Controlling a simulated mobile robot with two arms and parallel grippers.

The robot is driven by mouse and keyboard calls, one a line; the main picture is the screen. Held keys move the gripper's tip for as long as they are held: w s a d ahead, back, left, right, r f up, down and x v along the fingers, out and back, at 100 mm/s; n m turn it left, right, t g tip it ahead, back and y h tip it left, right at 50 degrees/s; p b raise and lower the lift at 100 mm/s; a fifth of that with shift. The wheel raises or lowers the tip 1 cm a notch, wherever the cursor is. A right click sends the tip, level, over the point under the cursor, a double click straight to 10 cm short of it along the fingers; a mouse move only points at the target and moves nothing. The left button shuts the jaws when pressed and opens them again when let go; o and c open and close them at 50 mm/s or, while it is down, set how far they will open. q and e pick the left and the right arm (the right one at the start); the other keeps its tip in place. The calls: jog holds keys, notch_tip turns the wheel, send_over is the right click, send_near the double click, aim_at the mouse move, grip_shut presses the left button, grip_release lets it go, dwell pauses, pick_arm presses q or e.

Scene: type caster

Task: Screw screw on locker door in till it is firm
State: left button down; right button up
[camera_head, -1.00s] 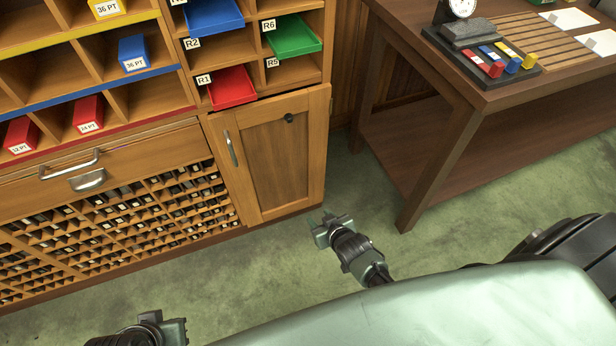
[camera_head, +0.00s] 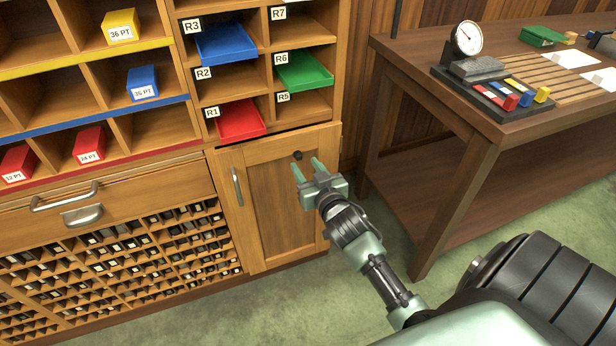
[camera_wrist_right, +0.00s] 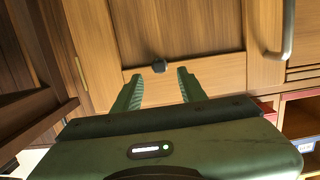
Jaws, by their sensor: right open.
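The wooden locker door (camera_head: 285,205) is closed, with a vertical metal handle on its left side. The dark screw (camera_head: 297,155) is at the top of the door frame, right of the middle. The screw also shows in the right wrist view (camera_wrist_right: 159,66), just beyond and between the fingertips. My right gripper (camera_head: 308,168) is open and empty in front of the door, its two fingers pointing at the screw. In the right wrist view the fingers (camera_wrist_right: 160,75) stand wide apart and do not appear to touch the screw. My left gripper is not in view.
Above the door are cubbies with a red tray (camera_head: 240,121), a blue tray (camera_head: 224,43) and a green tray (camera_head: 303,71). A wooden table (camera_head: 490,140) with a dial gauge (camera_head: 467,38) stands to the right. Green floor (camera_head: 350,285) lies below.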

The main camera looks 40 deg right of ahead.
aim_at(299, 158)
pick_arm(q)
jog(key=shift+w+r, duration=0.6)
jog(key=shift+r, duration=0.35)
pick_arm(e)
jog(key=shift+x, duration=2.1)
jog(key=c, duration=0.9)
